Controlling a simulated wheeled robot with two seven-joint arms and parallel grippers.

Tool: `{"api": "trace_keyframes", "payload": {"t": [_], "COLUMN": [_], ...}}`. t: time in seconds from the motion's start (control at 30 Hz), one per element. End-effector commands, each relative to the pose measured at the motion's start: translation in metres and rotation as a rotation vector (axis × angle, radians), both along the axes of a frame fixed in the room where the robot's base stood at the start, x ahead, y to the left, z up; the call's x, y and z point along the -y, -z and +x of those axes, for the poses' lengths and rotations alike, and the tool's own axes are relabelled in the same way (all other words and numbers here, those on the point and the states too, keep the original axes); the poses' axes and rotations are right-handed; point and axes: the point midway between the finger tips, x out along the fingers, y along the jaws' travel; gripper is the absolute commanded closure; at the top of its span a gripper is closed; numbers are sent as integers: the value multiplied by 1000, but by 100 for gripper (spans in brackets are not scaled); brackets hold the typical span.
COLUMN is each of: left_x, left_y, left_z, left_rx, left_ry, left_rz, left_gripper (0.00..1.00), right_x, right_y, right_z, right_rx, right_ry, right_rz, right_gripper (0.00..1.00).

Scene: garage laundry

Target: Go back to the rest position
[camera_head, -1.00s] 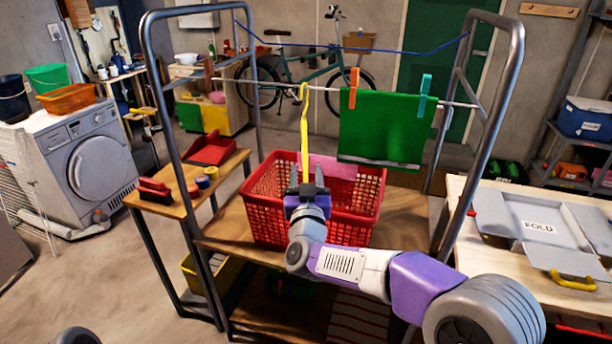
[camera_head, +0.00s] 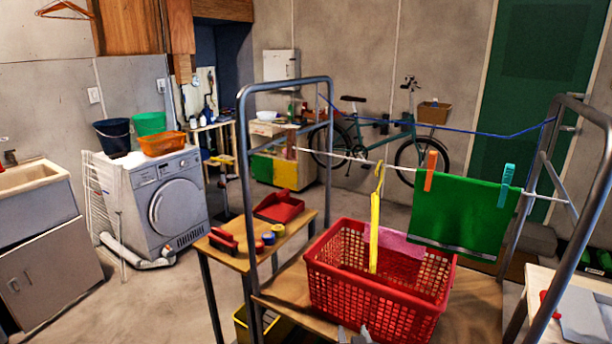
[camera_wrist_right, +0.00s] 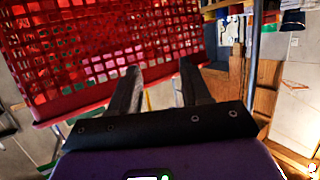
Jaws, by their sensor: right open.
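My right gripper (camera_head: 353,335) shows only by its fingertips at the bottom edge of the head view, low in front of the red basket (camera_head: 335,280). In the right wrist view its two fingers (camera_wrist_right: 160,80) are spread apart with nothing between them. The basket's mesh wall (camera_wrist_right: 60,50) fills the upper left of that view, beyond the fingers. Whether the fingers touch it is hard to tell. My left gripper is not in view.
A green cloth (camera_head: 463,215) hangs from the line by an orange peg (camera_head: 430,171) and a teal peg (camera_head: 506,187). A yellow hanger (camera_head: 375,220) hangs over the basket. The metal rack frame (camera_head: 243,160) rises on both sides. Open floor (camera_head: 150,300) lies left.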

Motion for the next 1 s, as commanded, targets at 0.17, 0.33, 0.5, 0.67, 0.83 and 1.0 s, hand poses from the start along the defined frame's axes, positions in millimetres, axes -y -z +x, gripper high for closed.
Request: {"api": "trace_keyframes", "payload": {"t": [0.17,0.33,0.5,0.67,0.83,1.0], "left_x": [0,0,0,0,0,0], "left_y": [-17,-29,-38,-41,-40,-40], "left_z": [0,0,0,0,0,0], "left_rx": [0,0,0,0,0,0], "left_ry": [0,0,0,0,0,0], "left_rz": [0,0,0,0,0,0], "left_gripper": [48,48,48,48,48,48], "right_x": [-4,-14,-26,-33,-35,-34], "right_y": [132,224,268,279,281,281], "right_z": [-52,-139,-224,-265,-272,-271], "right_rx": [-416,-807,-1113,-1253,-1277,-1274], "right_ry": [-68,-84,-76,-70,-69,-69], "right_rz": [121,271,401,462,473,471], "right_gripper": [53,53,53,53,53,53]}}
